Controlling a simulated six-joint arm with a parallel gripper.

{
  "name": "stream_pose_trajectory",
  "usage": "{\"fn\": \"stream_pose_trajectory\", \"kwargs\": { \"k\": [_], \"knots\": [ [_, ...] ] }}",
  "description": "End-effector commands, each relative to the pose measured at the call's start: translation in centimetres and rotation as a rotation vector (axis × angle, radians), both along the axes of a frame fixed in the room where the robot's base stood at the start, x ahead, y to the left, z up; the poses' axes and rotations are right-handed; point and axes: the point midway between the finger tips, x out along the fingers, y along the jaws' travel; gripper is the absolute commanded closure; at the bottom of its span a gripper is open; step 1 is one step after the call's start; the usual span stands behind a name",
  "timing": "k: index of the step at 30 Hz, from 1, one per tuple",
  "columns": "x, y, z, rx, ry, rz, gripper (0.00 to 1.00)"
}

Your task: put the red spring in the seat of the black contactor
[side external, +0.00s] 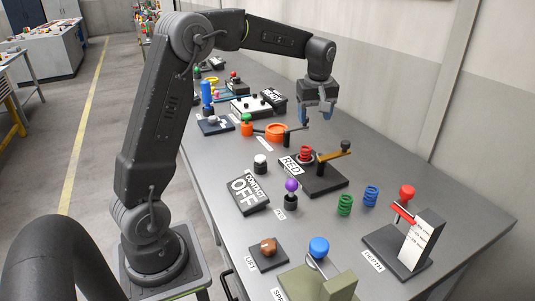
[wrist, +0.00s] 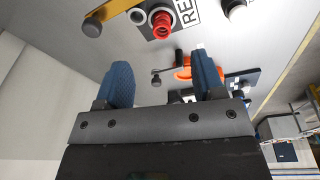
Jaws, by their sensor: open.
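The red spring (side external: 306,153) stands upright on a black base (side external: 325,179) with a white RED label and an orange lever (side external: 334,155). I take this base to be the black contactor. In the wrist view the red spring (wrist: 161,24) sits beside a grey ring (wrist: 137,16); whether it is in a seat I cannot tell. My gripper (side external: 316,114) is open and empty, above and behind the spring, fingers pointing down. In the wrist view the blue fingers (wrist: 161,70) are spread apart, and the spring is beyond them near the top edge.
A green spring (side external: 345,204) and a blue spring (side external: 371,196) stand right of the base. A CONTACT OFF sign (side external: 248,193), a purple-knobbed post (side external: 291,195) and a red-knobbed DEPTH stand (side external: 405,245) are nearby. An orange ring (side external: 277,131) lies behind. Bare table is at right.

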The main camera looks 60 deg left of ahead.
Motion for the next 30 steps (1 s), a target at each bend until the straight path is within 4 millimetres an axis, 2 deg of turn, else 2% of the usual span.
{"fn": "stream_pose_trajectory", "kwargs": {
  "k": [1,3,9,14,18,21,24,30],
  "knots": [
    [-1.7,-2.1,1.8,0.009,-0.023,-0.094,0.37],
    [-4.0,-4.6,3.3,0.022,-0.046,-0.229,0.37],
    [-11.4,-10.7,5.7,0.075,-0.117,-0.603,0.37],
    [-17.8,-14.5,5.4,0.135,-0.175,-0.892,0.37],
    [-22.4,-16.6,4.0,0.192,-0.216,-1.104,0.37],
    [-24.5,-17.4,2.9,0.223,-0.236,-1.208,0.37],
    [-25.6,-17.8,2.2,0.242,-0.248,-1.268,0.37],
    [-26.1,-18.0,1.8,0.251,-0.251,-1.296,0.37]
  ]
}}
